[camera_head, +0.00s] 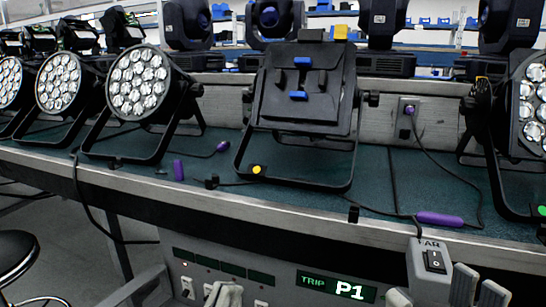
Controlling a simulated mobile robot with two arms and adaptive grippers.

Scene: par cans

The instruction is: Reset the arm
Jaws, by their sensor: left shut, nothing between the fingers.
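My left gripper (225,294) shows at the bottom edge, left of middle, as pale fingers close together with nothing between them. It is low in front of the bench's front panel, apart from the lamps. Most of its arm is below the picture. Other par cans (140,80) with round clusters of lenses stand at the left, and another (533,105) is cut off at right.
The green bench top (125,137) carries purple connectors (439,219) and loose cables. A grey switch box (433,262) stands at the front right, beside a "TRIP P1" display (337,287). Moving-head lights (276,20) line the back shelf. A black stool (14,255) is at lower left.

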